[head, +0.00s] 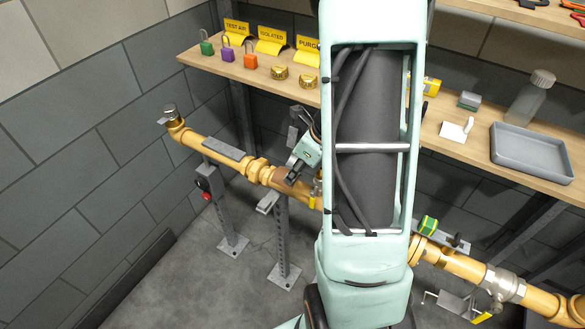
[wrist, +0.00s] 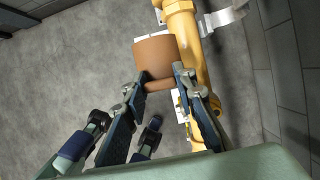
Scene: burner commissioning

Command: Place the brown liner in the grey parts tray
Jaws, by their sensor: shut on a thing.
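The brown liner (wrist: 155,56) is a short curved piece between my fingertips in the wrist view. My gripper (wrist: 160,84) is shut on its near end, one finger on each side. The liner is close beside the yellow pipe; I cannot tell whether they touch. The grey parts tray (head: 531,170) sits on the wooden shelf at the right and looks empty. It is far from my gripper.
The yellow pipe (head: 203,148) runs across on metal stands. The shelf (head: 465,138) holds padlocks, yellow tags, brass fittings, a white card (head: 455,131), a green-grey block (head: 469,100) and a clear bottle (head: 530,99) behind the tray. My arm hides the middle.

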